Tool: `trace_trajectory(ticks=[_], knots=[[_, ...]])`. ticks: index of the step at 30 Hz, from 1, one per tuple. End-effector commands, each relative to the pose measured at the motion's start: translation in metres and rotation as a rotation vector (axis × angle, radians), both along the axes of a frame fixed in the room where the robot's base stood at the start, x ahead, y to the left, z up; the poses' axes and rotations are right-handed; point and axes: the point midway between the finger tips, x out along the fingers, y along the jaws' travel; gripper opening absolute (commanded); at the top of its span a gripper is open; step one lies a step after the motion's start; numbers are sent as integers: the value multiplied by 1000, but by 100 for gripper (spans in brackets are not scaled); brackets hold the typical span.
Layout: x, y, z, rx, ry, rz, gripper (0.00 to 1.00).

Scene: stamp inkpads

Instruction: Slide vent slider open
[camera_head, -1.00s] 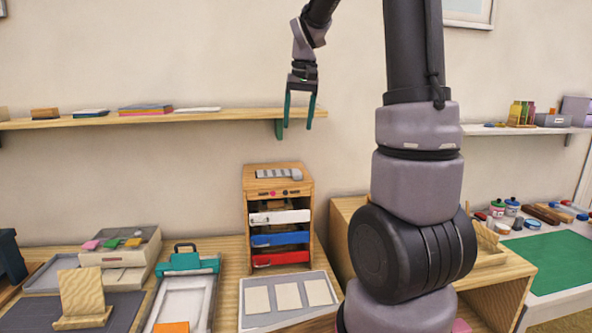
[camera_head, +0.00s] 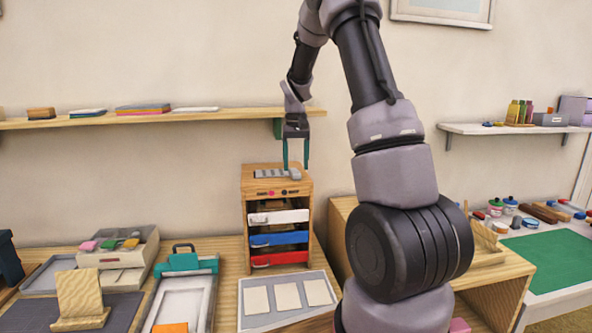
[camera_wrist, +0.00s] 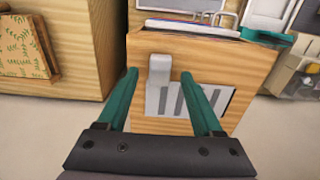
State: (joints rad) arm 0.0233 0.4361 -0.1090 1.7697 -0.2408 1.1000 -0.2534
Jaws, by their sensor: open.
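The vent (camera_head: 270,174) is a grey slotted plate on top of the small wooden drawer cabinet (camera_head: 249,188). Its dark slots show in the wrist view (camera_wrist: 205,98). The vent slider (camera_head: 295,174) is a light grey raised tab at the vent's right end in the head view. In the wrist view the slider (camera_wrist: 158,66) appears between my two fingertips. My gripper (camera_head: 296,160) is open, pointing down over the right part of the cabinet top. It also shows in the wrist view (camera_wrist: 159,75), its teal fingers apart and empty. I cannot tell whether a fingertip touches the slider.
The cabinet has a white (camera_head: 279,217), a blue (camera_head: 279,239) and a red drawer (camera_head: 280,259). A wall shelf (camera_head: 225,114) runs behind my gripper. A tray with pale pads (camera_head: 246,296) lies in front. A wooden desk unit (camera_head: 345,212) stands to the right.

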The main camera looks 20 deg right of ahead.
Motion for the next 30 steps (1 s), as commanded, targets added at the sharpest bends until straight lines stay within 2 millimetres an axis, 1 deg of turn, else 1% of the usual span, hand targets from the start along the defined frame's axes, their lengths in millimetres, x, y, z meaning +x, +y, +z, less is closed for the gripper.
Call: trace_trajectory(ticks=[1, 6, 15, 16, 17, 18, 20, 21, 30], knots=[[0, 0, -8, 1, 3, 0, 68], [0, 0, -21, 0, 1, 0, 68], [0, 0, -24, 0, -1, 0, 68], [0, 0, -24, 0, -1, 0, 64], [0, 0, -24, 0, -1, 0, 52], [0, 0, -24, 0, -1, 0, 37], [0, 0, -24, 0, -1, 0, 14], [0, 0, -24, 0, -1, 0, 0], [0, 0, -23, 0, -1, 0, 0]])
